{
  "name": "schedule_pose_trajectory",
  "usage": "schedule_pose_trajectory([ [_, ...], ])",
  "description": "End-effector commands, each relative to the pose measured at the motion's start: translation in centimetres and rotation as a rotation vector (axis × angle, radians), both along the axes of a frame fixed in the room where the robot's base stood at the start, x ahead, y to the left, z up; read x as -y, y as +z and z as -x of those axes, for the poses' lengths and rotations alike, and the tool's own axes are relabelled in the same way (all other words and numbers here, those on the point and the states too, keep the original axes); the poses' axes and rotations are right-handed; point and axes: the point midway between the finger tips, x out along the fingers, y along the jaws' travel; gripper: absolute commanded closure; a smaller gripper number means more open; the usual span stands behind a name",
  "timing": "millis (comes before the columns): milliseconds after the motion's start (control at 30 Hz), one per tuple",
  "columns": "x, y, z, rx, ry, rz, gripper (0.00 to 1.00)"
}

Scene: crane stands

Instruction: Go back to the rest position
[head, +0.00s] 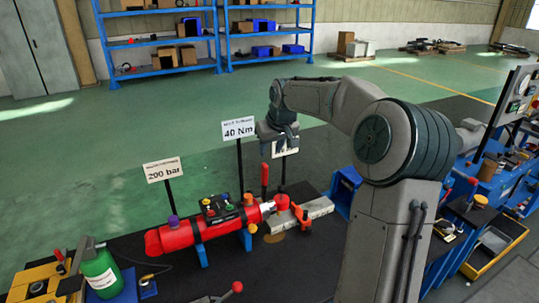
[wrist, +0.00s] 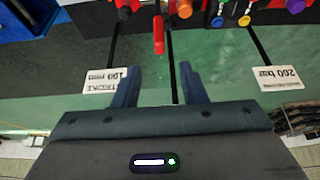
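My gripper (head: 279,146) hangs from the bent arm above the black work surface, in front of a partly hidden white sign in the head view. In the wrist view, the two dark fingers of my gripper (wrist: 158,72) stand apart, with no object held between them. A red handle (wrist: 158,35) shows beyond the fingertips, apart from them. In the head view, a red upright handle (head: 265,174) stands below my gripper, with a clear gap.
A red cylinder (head: 160,241) lies on the bench beside an orange clamp (head: 302,218). Signs reading 200 bar (head: 162,169) and 40 Nm (head: 239,129) stand on thin posts near the arm. A green bottle (head: 102,274) stands front left. Blue shelves (head: 160,72) are far back across open floor.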

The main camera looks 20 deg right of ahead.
Motion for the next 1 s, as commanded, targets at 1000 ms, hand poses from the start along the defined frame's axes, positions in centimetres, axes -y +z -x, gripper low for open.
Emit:
schedule_pose_trajectory([
  [1000, -8.3, -0.7, 14.4, -0.106, -0.008, 0.187, 0.62],
])
